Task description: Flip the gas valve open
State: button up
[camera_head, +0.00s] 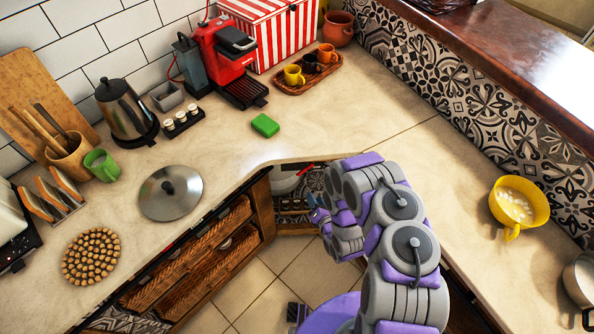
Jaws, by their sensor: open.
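My arm reaches from the lower right into the open corner shelf below the counter. My gripper (317,207) is open at the end of the arm, small and partly hidden by my own wrist, in front of the shelf opening. A small red, lever-like part (307,170) shows inside the corner shelf, just above my gripper and apart from it in the picture. It may be the gas valve's handle, but it is too small to tell, and its position is unclear. I cannot see any contact between it and my gripper.
The counter (235,140) forms a corner above the shelf. A metal lid (171,193), a green sponge (265,125) and a red coffee machine (228,62) stand on the left. A yellow bowl (519,204) is on the right. Wicker baskets (205,268) fill the left shelving. The tiled floor (262,291) shows below.

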aim_at(301, 174)
jog(key=b+x, duration=0.2)
jog(key=x, duration=1.4)
jog(key=shift+a, duration=0.15)
jog(key=shift+w+a+f, duration=0.15)
jog(key=shift+w+a, duration=0.2)
jog(key=shift+w+d, duration=0.15)
jog(key=shift+d, duration=0.3)
jog(key=shift+a, duration=0.35)
jog(key=c, duration=0.7)
jog(key=shift+d, duration=0.1)
grip_shut()
